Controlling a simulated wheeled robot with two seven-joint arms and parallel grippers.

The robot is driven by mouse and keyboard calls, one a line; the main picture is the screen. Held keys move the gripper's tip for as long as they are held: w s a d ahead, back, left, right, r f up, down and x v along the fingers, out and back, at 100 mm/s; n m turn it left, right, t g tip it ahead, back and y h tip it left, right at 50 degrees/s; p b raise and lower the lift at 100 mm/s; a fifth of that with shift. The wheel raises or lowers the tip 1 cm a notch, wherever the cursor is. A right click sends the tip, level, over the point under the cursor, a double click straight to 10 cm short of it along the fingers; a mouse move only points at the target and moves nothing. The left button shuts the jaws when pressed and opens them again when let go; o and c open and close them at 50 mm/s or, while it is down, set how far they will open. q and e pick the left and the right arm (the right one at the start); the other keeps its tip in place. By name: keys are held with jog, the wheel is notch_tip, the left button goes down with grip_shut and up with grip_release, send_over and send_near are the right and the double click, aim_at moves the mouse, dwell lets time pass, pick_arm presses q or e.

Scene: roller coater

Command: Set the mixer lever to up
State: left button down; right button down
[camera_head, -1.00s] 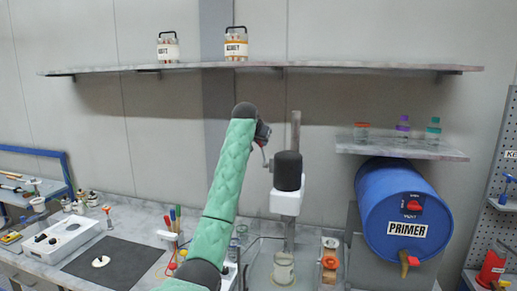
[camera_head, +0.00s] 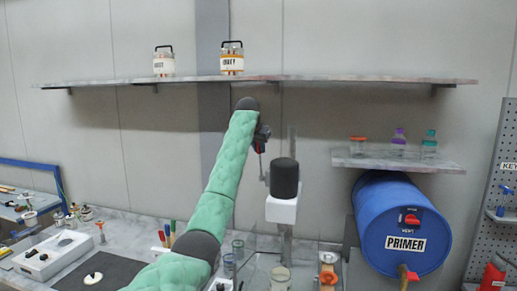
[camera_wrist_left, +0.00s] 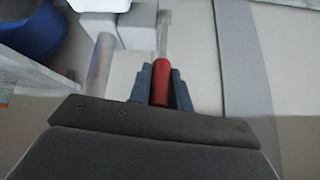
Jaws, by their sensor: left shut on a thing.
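The mixer has a black motor head (camera_head: 285,177) above a white body (camera_head: 282,209) on a grey post. Its thin lever (camera_head: 262,165) is on the left side of the head and rises toward my left gripper (camera_head: 261,140). In the left wrist view my left gripper (camera_wrist_left: 161,85) is shut on the red lever handle (camera_wrist_left: 161,78), which sits between the dark fingers. The pale lever rod (camera_wrist_left: 163,38) runs from the handle toward the mixer. My green arm hides part of the wall and bench. My right gripper is not in view.
A blue primer drum (camera_head: 402,222) lies at the right, under a small shelf (camera_head: 398,161) with bottles. A long shelf (camera_head: 330,80) with two labelled jars crosses above. A glass container (camera_head: 280,277) stands below the mixer. Pens and tools crowd the bench at the left.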

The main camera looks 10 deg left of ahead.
pick_arm(q)
jog(key=c, duration=1.5)
grip_release()
jog(key=shift+o, duration=1)
jog(key=shift+w+f, duration=0.1)
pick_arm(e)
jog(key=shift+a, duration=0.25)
pick_arm(q)
jog(key=shift+s+r+b, duration=0.35)
jog(key=shift+r+b, duration=0.05)
jog(key=shift+b, duration=0.1)
jog(key=b+v, duration=0.3)
jog(key=v, duration=0.3)
jog(key=shift+r+b, duration=0.3)
jog(key=shift+b, duration=0.05)
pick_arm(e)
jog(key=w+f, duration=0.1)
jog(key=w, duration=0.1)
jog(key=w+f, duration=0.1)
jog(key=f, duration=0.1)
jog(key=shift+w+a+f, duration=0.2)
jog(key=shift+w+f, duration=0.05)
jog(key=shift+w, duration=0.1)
pick_arm(q)
jog(key=shift+s, duration=0.15)
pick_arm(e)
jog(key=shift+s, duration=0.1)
